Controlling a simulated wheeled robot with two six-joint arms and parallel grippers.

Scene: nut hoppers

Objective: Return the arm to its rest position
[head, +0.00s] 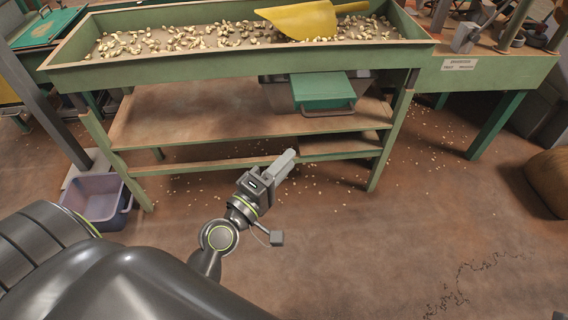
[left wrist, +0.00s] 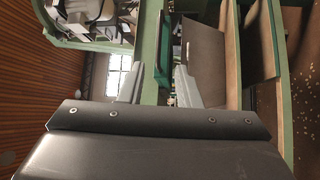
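My left arm comes in from the lower left in the head view. Its gripper (head: 285,163) is held over the floor in front of the green bench, pointing up and to the right. In the left wrist view the two fingers (left wrist: 157,82) stand apart with a gap between them and nothing held. The gripper appears apart from the bench and its shelves. My right gripper shows in neither view.
A green trough bench (head: 250,62) holds scattered nuts and a yellow scoop (head: 305,20). A green-lidded bin (head: 322,90) sits below it. A purple-grey crate (head: 97,200) stands at left. A brown sack (head: 550,180) is at right. The floor between is open.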

